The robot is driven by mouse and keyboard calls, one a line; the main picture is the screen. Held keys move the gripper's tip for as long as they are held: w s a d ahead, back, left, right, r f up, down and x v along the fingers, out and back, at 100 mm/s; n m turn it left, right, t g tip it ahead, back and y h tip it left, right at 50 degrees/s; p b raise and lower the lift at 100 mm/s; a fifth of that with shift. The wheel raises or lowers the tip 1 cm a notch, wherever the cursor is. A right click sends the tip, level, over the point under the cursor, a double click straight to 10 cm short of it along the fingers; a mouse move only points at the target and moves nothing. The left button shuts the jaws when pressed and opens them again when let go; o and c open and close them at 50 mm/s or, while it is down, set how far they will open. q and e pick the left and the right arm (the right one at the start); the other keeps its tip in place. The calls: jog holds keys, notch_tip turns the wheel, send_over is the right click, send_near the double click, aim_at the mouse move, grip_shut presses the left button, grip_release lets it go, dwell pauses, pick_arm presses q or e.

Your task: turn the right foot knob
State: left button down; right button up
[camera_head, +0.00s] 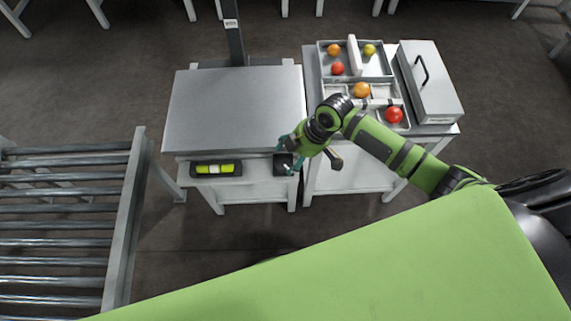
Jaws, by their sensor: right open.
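The floor scale has a flat grey platform (235,105) on a white stand. At its front right corner is a small dark housing (282,163), where the right foot knob appears to sit. The knob itself is small and partly covered by my gripper, so I cannot tell its angle. My right gripper (288,158) comes in from the right, with its teal fingertips at this corner. It is open, with nothing visibly held. I cannot tell whether the fingers touch the knob. My left gripper is not in view.
A yellow-green spirit level (207,169) sits at the platform's front left. A dark post (234,35) rises behind. To the right, a table holds a divided tray (322,62) with tomatoes and a grey case (435,90). A roller conveyor (130,225) stands at left.

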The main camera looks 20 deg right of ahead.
aim_at(284, 164)
jog(key=x, duration=0.4)
jog(key=shift+w, duration=0.1)
jog(key=shift+f, duration=0.15)
jog(key=shift+a+f, duration=0.1)
jog(key=shift+f, duration=0.05)
jog(key=shift+c, duration=0.8)
jog(key=c, duration=1)
jog(key=shift+o, duration=0.2)
jog(key=shift+w+n, duration=0.1)
jog(key=shift+n, duration=0.4)
jog(key=shift+a+n+g+b, duration=0.1)
jog(key=shift+n+g+b, duration=0.2)
jog(key=shift+n+b, duration=0.15)
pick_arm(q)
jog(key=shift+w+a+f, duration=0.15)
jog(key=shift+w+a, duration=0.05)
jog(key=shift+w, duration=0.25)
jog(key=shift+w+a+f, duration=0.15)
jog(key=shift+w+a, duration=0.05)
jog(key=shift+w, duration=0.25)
pick_arm(e)
jog(key=shift+y, duration=0.3)
